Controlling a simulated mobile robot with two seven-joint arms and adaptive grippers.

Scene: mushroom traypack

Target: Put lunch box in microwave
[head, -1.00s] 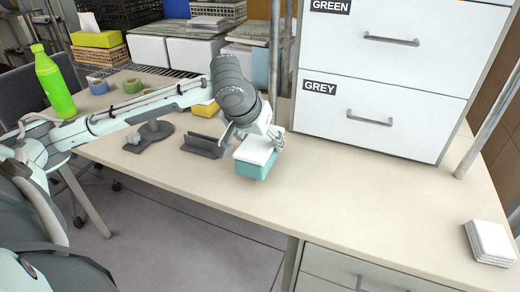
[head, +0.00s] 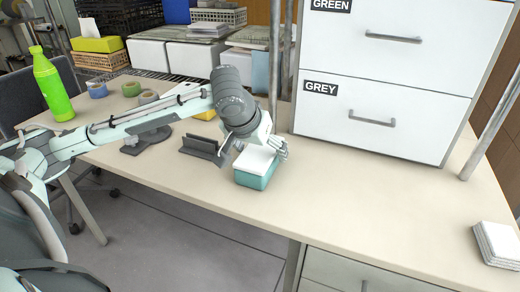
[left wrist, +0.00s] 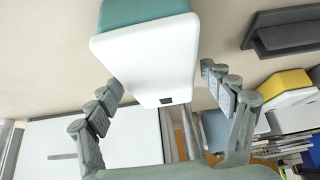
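The lunch box (head: 255,180), teal with a white lid, sits on the desk in front of the drawer unit. In the left wrist view its white lid (left wrist: 150,60) fills the upper middle. My left gripper (head: 280,148) is at the lunch box's far right side in the head view. In the left wrist view my left gripper (left wrist: 163,82) has its fingers spread, one on each side of the box. A narrow gap shows at the right finger; contact at the left finger is unclear. No microwave shows. My right gripper is not in view.
A white drawer unit (head: 385,75) stands behind the box. A dark grey holder (head: 200,148) is just left of it. A green bottle (head: 53,88) and tape rolls (head: 131,88) are at the far left. White tiles (head: 496,243) lie at right. The desk (head: 370,200) between is clear.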

